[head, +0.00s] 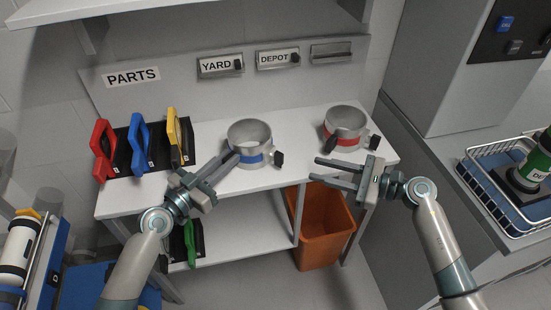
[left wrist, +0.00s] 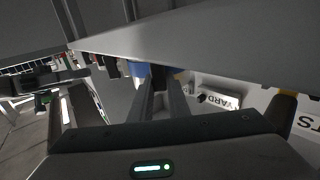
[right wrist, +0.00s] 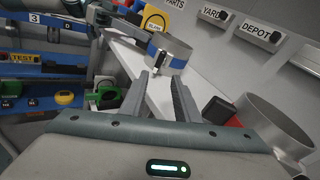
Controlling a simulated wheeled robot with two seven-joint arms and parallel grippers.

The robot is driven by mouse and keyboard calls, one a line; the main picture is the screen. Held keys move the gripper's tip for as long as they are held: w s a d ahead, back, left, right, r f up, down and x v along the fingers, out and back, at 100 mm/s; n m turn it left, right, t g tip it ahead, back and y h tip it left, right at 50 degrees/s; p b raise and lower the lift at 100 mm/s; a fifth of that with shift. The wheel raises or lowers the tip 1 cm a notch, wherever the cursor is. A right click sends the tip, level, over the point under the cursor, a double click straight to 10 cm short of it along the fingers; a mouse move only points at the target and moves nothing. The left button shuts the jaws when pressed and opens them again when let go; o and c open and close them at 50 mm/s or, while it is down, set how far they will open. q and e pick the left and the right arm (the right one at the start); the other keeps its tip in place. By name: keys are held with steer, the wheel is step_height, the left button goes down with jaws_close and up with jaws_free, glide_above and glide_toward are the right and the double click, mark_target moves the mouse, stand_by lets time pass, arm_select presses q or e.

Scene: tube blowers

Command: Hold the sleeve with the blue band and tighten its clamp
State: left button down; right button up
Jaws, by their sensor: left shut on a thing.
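The sleeve with the blue band (head: 250,134) is a grey open-topped cylinder standing on the white bench. Its black clamp knob (head: 279,158) sticks out at the right. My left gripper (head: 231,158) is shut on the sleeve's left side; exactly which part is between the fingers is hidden. In the left wrist view the blue band (left wrist: 152,76) shows at the fingertips. My right gripper (head: 326,171) is open and empty, in front of the red-banded sleeve and right of the blue-banded one. In the right wrist view the blue-banded sleeve (right wrist: 174,50) is beyond its fingers.
A sleeve with a red band (head: 345,122) stands on the bench's right, with its own black knob (head: 375,142). Red, blue and yellow-handled tools stand at the left in a black rack (head: 122,162). An orange bin (head: 322,235) is below. Bare bench lies between the sleeves.

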mark_target(283, 158)
steer(key=s+m+t, duration=0.3)
steer(key=m+t, duration=0.1)
steer(key=m, duration=0.1)
steer(key=shift+s+r+m+h, duration=0.2)
steer(key=shift+s+m+h, duration=0.1)
steer(key=shift+s+h, duration=0.1)
steer(key=shift+w+a, duration=0.1)
steer(key=x, duration=1.2)
jaws_close()
